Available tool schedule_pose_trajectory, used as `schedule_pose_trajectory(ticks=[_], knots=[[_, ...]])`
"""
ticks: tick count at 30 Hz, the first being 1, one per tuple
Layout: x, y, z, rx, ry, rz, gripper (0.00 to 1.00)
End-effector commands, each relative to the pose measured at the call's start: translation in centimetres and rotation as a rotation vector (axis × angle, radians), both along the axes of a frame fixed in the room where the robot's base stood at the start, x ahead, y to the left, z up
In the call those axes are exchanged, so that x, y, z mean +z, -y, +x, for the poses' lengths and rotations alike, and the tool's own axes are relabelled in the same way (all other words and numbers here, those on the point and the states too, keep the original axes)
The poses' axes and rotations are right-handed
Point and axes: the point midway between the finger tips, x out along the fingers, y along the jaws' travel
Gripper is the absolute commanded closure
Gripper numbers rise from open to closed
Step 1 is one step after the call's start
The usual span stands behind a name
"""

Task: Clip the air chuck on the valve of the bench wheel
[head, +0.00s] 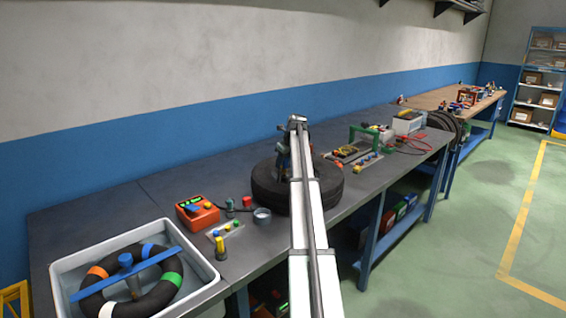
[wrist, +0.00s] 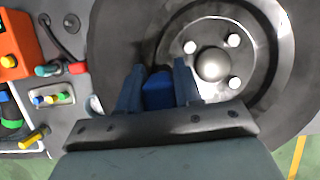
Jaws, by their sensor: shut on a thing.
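The bench wheel (head: 265,195) lies flat on the workbench, a black tyre around a grey rim. In the wrist view its tyre (wrist: 115,32) and hub with silver nuts (wrist: 213,64) fill the middle and right. My gripper (wrist: 157,85) is above the wheel's left side, with its fingers closed on a blue piece (wrist: 158,92). Whether this piece is the air chuck I cannot tell, and no hose shows on it. A teal and red fitting (wrist: 60,69) lies left of the tyre, near a dark hose. I cannot make out the valve.
An orange box (head: 197,212) with the dark hose stands left of the wheel. Nearby are a peg strip (head: 225,230), a yellow bottle (head: 221,248) and a grey tin (head: 262,215). A white tub (head: 205,270) with a tyre stands at front left. Tools lie beyond the wheel.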

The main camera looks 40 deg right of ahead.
Motion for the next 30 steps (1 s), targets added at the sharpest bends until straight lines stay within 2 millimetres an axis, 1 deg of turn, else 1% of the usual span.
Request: schedule_pose_trajectory(ticks=[30], knots=[[-1.01,0.00,0.00,0.000,0.000,0.000,0.95]])
